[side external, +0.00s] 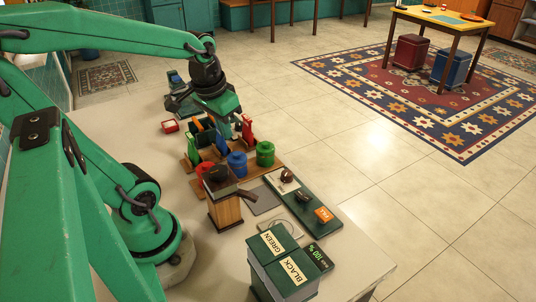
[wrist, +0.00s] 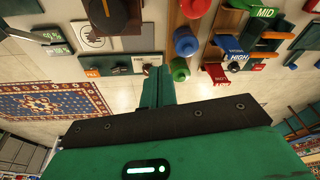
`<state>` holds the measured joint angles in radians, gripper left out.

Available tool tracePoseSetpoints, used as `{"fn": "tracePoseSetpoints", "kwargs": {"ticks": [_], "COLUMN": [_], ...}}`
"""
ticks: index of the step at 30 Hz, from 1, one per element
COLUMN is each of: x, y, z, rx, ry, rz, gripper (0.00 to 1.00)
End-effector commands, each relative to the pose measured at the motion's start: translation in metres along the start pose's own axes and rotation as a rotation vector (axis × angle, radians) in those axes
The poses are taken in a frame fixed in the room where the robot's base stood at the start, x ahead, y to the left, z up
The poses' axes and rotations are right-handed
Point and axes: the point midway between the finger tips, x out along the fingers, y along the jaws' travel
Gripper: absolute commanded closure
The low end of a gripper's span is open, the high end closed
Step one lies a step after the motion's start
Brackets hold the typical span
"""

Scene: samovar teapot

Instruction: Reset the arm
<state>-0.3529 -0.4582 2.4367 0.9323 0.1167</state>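My arm reaches over the white table (side external: 120,125). My gripper (side external: 230,112) hangs above the back of the wooden rack (side external: 187,163) in the side view. In the wrist view the two green fingers (wrist: 158,86) lie side by side with no visible gap, and nothing shows between them. Part of the rack's back is hidden by my gripper.
A wooden box with a dark top (side external: 227,209) stands in front of the rack. Boxes labelled GREEN (side external: 273,243) and BLACK (side external: 297,269) stand at the near edge. A small red box (side external: 170,126) sits behind.

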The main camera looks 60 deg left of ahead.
Motion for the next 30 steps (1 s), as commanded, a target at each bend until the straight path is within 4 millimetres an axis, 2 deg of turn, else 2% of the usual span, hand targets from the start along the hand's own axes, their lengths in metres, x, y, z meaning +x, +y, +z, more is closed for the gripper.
{"fn": "tracePoseSetpoints", "kwargs": {"ticks": [1,6,12,18,30], "x": [-0.007,-0.028,-0.046,-0.052,-0.052], "y": [0.012,0.044,0.07,0.08,0.08], "z": [0.0,0.003,0.011,0.015,0.015], "rx": [0.035,0.121,0.19,0.216,0.216], "ry": [0.037,0.141,0.232,0.264,0.265], "rz": [0.008,0.043,0.089,0.109,0.11], "gripper": [1.0,1.0,1.0,1.0,1.0]}}
